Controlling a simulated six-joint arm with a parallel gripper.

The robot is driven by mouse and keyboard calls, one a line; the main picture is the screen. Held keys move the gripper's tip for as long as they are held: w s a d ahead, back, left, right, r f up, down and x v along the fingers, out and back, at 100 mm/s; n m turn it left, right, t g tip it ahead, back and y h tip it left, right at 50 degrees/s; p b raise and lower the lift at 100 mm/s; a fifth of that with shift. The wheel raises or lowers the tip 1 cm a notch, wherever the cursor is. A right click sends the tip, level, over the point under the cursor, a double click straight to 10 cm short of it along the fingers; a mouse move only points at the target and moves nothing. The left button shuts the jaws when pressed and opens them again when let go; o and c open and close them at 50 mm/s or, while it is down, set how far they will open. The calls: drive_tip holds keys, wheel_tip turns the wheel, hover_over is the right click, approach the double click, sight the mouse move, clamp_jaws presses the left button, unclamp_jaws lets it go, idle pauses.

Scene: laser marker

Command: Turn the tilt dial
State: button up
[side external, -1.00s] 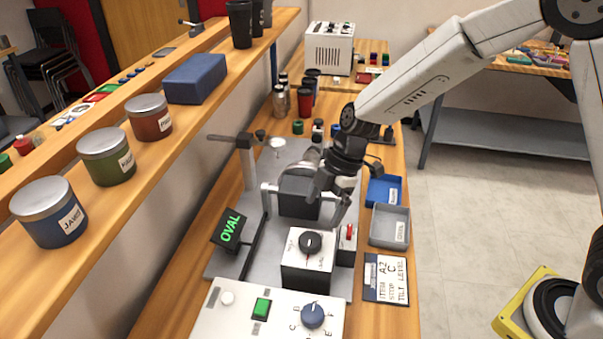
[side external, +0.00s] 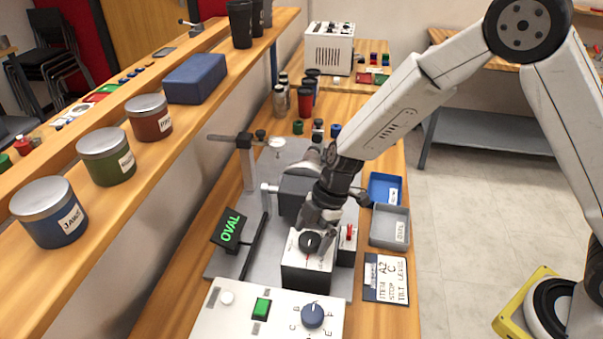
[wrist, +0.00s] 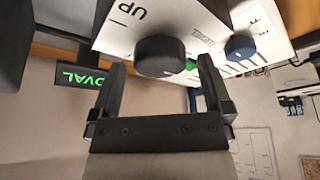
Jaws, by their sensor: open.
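The tilt dial is a black round knob (side external: 309,242) on top of a white-topped black box (side external: 306,262). In the wrist view the knob (wrist: 160,56) is large, with "UP" and a tick mark printed beside it. My gripper (side external: 318,226) is just above the knob in the side view. In the wrist view my gripper (wrist: 161,68) is open and empty, one finger on each side of the knob. Gaps show between the fingers and the knob, and I cannot tell whether the tips reach down its sides. The dial's pointer is not clear.
A white panel (side external: 225,322) with a blue lettered dial (side external: 313,315) and a green button (side external: 261,308) is in front. A red switch (side external: 349,232) stands close right. A sign reading OVAL (side external: 229,229) is left. A card (side external: 386,278) reads "TILT LEVEL".

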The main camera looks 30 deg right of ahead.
drive_tip(key=shift+a+f, duration=0.15)
drive_tip(key=shift+f, duration=0.1)
drive_tip(key=c, duration=1.2)
drive_tip(key=shift+m, duration=0.5)
drive_tip(key=m+t, duration=0.1)
drive_tip(key=m, duration=0.1)
drive_tip(key=m+t, duration=0.1)
drive_tip(key=m, duration=0.1)
drive_tip(key=shift+s+h, duration=0.1)
drive_tip(key=shift+h, duration=0.2)
drive_tip(key=shift+m+t+h, duration=0.4)
drive_tip(key=shift+m+t, duration=0.4)
drive_tip(key=shift+m, duration=2.2)
